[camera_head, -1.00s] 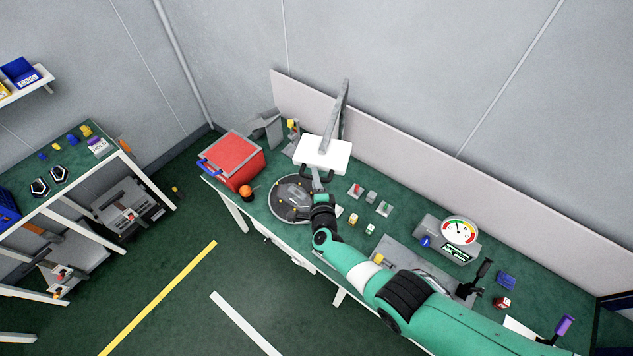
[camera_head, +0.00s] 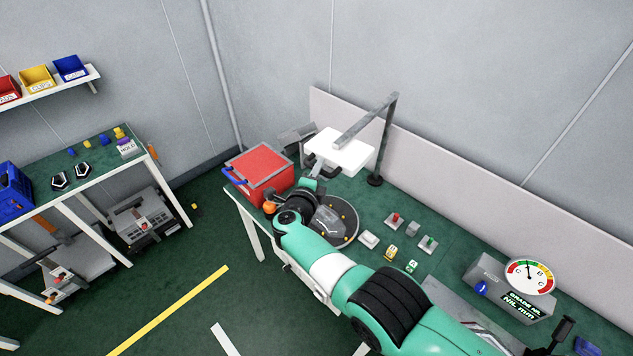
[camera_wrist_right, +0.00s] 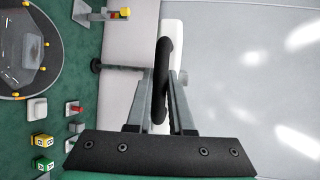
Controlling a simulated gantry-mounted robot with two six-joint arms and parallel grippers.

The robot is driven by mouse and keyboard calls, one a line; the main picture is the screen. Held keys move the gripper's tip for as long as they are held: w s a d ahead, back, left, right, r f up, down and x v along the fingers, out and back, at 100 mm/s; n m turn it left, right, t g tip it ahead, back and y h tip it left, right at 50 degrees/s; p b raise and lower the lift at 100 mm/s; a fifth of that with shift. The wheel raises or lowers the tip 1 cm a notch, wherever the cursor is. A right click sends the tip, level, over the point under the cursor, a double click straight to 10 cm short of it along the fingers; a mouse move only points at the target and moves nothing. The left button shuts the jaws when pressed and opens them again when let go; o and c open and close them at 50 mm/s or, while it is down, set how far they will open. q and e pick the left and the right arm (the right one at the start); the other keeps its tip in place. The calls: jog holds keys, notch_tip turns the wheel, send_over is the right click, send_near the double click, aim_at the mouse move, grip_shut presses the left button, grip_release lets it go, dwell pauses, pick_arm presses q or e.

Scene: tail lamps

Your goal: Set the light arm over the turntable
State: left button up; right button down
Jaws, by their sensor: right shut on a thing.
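The light arm has a white rectangular head (camera_head: 340,150), a grey boom (camera_head: 368,120) and an upright post (camera_head: 386,140) at the back of the bench. The turntable (camera_head: 345,236) is a round dark disc with a clear-looking part on it, partly hidden by my right arm. In the head view the light head appears above and behind the disc. My right gripper (camera_head: 316,172) is at the head's left edge. In the right wrist view it is shut on the black handle (camera_wrist_right: 163,75) beside the white head (camera_wrist_right: 173,50). My left gripper is not in view.
A red box (camera_head: 260,168) stands left of the turntable, with an orange ball-shaped thing (camera_head: 269,207) by it. Switches (camera_head: 395,220) and small blocks (camera_head: 390,253) lie to the right. A dial gauge (camera_head: 529,276) stands farther right. A pale panel (camera_head: 450,163) backs the bench.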

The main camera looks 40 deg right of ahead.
jog(key=shift+w+r, duration=0.1)
dwell(0.3)
jog(key=c, duration=0.8)
grip_release()
jog(key=p+v, duration=1.1)
jog(key=p, duration=0.2)
jog(key=shift+a, duration=0.35)
